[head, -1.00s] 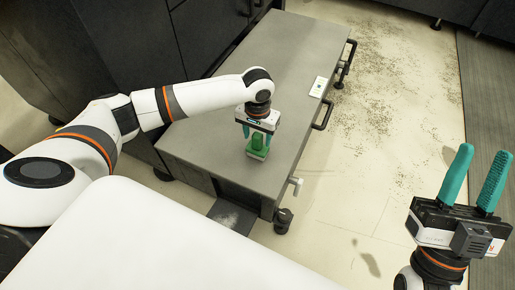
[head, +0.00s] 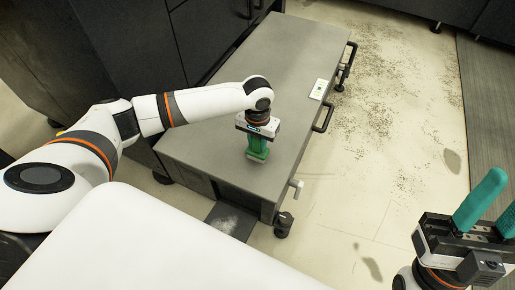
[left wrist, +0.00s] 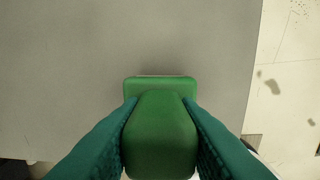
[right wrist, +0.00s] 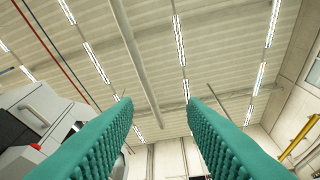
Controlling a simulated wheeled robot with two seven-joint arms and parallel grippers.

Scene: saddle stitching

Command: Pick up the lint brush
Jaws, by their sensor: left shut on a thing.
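The lint brush (left wrist: 160,135) is green, with a rounded handle above a wider base. In the head view the lint brush (head: 257,155) stands on the grey cabinet top (head: 215,125), near its front end. My left gripper (head: 257,145) comes down on it from above. In the left wrist view its teal fingers (left wrist: 160,140) press on both sides of the handle. I cannot tell whether the base still touches the top. My right gripper (head: 490,215) is open and empty at the right, its fingers pointing up; its parted fingers (right wrist: 161,105) show against the ceiling.
A small white card (head: 319,89) lies near the cabinet's right edge. Black handles (head: 323,117) and a white lever (head: 296,188) stick out on that side. Dark cabinets (head: 120,50) stand behind at the left. The floor (head: 385,130) at the right is open, with dark specks.

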